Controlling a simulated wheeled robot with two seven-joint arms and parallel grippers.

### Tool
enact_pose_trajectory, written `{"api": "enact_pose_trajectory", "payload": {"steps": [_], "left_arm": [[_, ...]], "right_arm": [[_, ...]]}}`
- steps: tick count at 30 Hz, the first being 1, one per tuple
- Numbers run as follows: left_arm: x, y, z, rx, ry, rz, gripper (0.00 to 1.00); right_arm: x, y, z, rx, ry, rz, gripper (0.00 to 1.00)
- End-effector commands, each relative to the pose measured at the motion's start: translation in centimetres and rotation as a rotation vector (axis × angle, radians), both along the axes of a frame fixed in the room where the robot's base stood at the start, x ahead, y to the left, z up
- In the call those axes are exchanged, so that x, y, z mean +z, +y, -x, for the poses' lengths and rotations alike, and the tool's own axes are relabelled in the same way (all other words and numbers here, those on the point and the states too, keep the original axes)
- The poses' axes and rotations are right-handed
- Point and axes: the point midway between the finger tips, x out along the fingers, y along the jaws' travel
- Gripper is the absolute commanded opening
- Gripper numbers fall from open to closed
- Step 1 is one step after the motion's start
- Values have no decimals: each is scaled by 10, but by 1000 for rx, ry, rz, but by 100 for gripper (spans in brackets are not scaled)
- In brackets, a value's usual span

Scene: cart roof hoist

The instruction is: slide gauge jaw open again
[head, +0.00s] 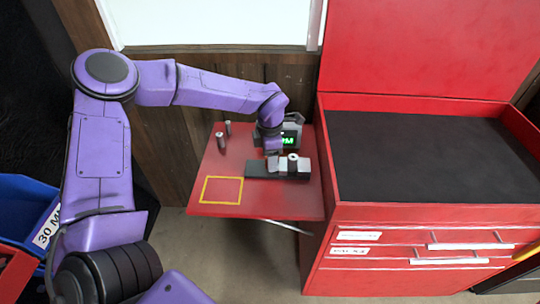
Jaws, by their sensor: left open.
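The gauge sits on the red side shelf. It has a dark base bar (258,170), a light grey jaw block (284,166) on the bar's right part and a display with green characters (289,139) behind. A short metal cylinder (293,161) stands upright at the grey block; I cannot tell whether the jaw touches it. My left gripper (272,163) points down at the left end of the grey block, open. Its fingertips are small here, and I cannot tell whether they touch the block. My right gripper is out of view.
The red shelf (275,208) also holds two upright metal pins (221,142) at its back left and a yellow square outline (222,190) at its front left. A red tool cart (400,216) with a black top stands right. A blue bin (18,205) is at left.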

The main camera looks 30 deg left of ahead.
Motion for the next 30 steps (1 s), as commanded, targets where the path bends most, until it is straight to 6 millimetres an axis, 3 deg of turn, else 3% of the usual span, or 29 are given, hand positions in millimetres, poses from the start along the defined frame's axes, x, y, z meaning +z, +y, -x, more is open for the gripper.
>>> {"api": "enact_pose_trajectory", "payload": {"steps": [4, 9, 18, 25, 26, 27, 28, 30], "left_arm": [[0, 0, 0, 0, 0, 0, 54], [0, 0, 0, 0, 1, -1, 0], [4, 13, 8, 2, 1, 0, 0], [1, 14, 8, 1, -1, -1, 0], [1, 14, 8, 1, -1, -1, 35], [1, 14, 8, 1, -1, -1, 48], [1, 14, 8, 0, -1, -1, 54], [1, 14, 8, 0, -1, -1, 54]], "right_arm": [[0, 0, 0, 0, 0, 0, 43], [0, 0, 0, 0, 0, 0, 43], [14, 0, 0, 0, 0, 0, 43], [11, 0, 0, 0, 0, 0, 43], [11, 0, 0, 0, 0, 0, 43], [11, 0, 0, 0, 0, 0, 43], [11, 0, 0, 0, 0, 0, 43], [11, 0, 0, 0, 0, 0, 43]]}}
